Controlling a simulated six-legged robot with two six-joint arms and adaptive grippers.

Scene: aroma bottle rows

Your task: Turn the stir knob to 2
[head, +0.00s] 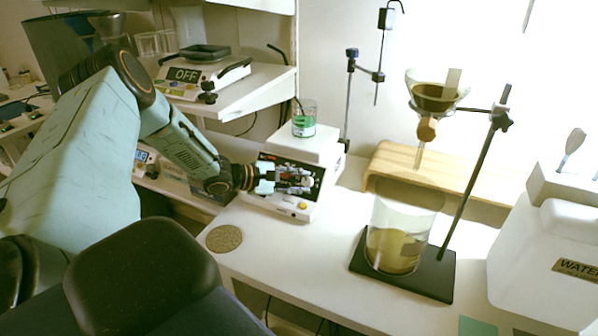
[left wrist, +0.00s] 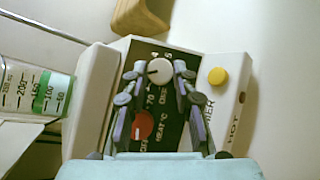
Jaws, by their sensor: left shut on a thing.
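The stirrer hotplate (head: 322,143) stands on the white bench, with its dark control panel (left wrist: 165,110) facing my left arm. In the left wrist view, a pale round knob (left wrist: 160,69) with a dark mark pointing left sits at the far end of the panel. A red knob (left wrist: 142,125) beside the "HEAT °C" lettering is nearer, so the pale one appears to be the stir knob. My left gripper (head: 305,184) is at the panel, its fingertips (left wrist: 158,74) closed around the pale knob's sides. The dial numbers around this knob are mostly hidden. My right gripper is not in view.
A yellow button (left wrist: 217,76) is close to the fingers. A wooden stand (head: 440,172), a beaker of yellowish liquid (head: 393,250) and a funnel stand are to the right. A round coaster (head: 224,239) lies at the bench edge.

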